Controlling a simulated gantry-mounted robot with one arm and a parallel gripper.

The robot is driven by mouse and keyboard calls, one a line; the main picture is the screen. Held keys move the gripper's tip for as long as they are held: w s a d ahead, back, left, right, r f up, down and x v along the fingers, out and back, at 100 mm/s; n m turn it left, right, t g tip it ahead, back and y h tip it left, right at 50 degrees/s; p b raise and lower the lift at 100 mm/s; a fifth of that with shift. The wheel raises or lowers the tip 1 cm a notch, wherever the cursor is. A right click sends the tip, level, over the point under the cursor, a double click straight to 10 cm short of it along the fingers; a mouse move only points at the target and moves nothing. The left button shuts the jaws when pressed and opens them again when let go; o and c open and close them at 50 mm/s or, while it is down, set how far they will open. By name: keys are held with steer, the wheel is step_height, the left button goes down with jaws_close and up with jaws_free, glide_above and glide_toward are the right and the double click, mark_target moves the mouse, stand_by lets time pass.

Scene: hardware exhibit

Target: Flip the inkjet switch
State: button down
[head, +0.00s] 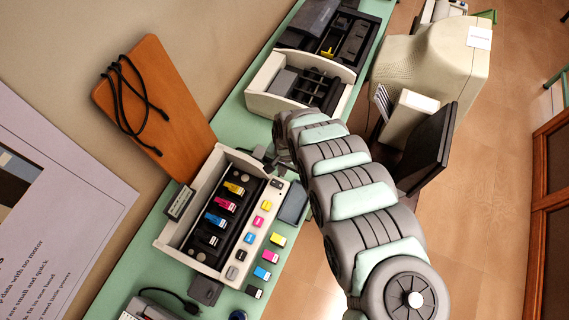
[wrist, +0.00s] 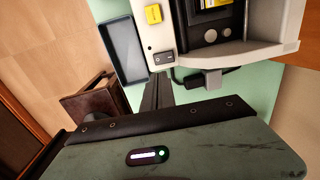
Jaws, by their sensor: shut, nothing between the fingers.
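The inkjet printer (head: 172,236) is an open cream box on the green bench, with colored cartridges inside and a row of colored buttons or labels along its front panel. The switch (wrist: 164,58) is a small dark rocker near the panel's corner, beside a yellow square, in the wrist view. It is a small dark patch (head: 276,183) in the head view. My gripper (wrist: 158,78) is shut and empty, its dark fingers pointing toward the panel just below the switch in the wrist view. In the head view, my arm mostly hides the gripper near the printer's upper-right corner. I cannot tell whether the fingertips touch the switch.
A grey tray (wrist: 121,50) lies beside the printer. Loose colored cartridges (head: 270,256) lie on the bench in front. A second open printer (head: 264,101) stands further along the bench. An old monitor (head: 430,60) stands on the right. A wooden board (head: 165,105) leans behind the printer.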

steer(key=shift+s+d+r, duration=0.1)
steer(key=shift+d+r, duration=0.05)
steer(key=shift+r, duration=0.85)
steer(key=shift+s+d+r, duration=0.1)
steer(key=shift+r, duration=0.85)
steer(key=shift+w, duration=0.1)
